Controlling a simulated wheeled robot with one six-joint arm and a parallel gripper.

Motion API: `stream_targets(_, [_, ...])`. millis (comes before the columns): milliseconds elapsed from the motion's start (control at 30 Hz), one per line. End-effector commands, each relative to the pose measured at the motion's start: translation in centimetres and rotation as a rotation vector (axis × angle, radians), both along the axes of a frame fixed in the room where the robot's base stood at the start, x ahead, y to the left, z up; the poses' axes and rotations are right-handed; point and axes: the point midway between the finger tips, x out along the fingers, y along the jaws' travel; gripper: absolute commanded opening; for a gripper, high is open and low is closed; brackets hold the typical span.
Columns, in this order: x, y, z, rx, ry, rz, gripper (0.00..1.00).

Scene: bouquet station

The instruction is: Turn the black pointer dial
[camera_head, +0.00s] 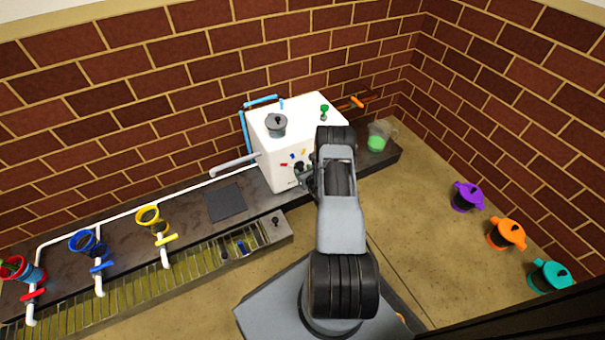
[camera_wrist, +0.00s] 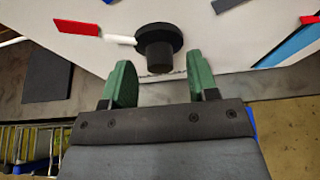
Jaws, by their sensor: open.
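The black pointer dial (camera_wrist: 157,50) sits on the front face of the white machine (camera_wrist: 90,50). A short white pointer (camera_wrist: 120,39) sticks out from its left side, toward a red mark (camera_wrist: 76,27). My gripper (camera_wrist: 160,72) is open, with green-padded fingers to the left and right of the dial's lower end. The fingers look apart from the dial, and nothing is between them but its near end at most. In the head view the white machine (camera_head: 275,162) stands against the wall, and my gripper (camera_head: 306,178) is at its front. My arm hides part of that face.
A blue mark (camera_wrist: 290,45) lies right of the dial. A green-filled jug (camera_head: 377,137) stands right of the machine. Red, blue and yellow funnels (camera_head: 150,218) line the left counter. Purple, orange and teal pots (camera_head: 507,234) stand at right.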

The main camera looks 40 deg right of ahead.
Motion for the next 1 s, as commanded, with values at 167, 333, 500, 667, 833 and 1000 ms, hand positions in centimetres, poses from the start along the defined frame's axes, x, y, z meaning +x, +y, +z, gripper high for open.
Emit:
stream_targets(167, [0.70, -0.09, -0.31, 0.000, -0.001, 0.000, 0.54])
stream_targets(333, [0.78, -0.10, -0.29, 0.000, 0.000, 0.000, 0.54])
stream_targets(500, [0.77, -0.09, -0.29, 0.000, 0.000, 0.000, 0.49])
stream_targets(667, [0.77, -0.07, -0.29, 0.000, 0.000, 0.000, 0.34])
stream_targets(833, [0.76, -0.07, -0.28, 0.000, 0.000, 0.001, 0.18])
stream_targets(1000, [0.76, -0.05, -0.29, 0.000, 0.000, 0.001, 0.05])
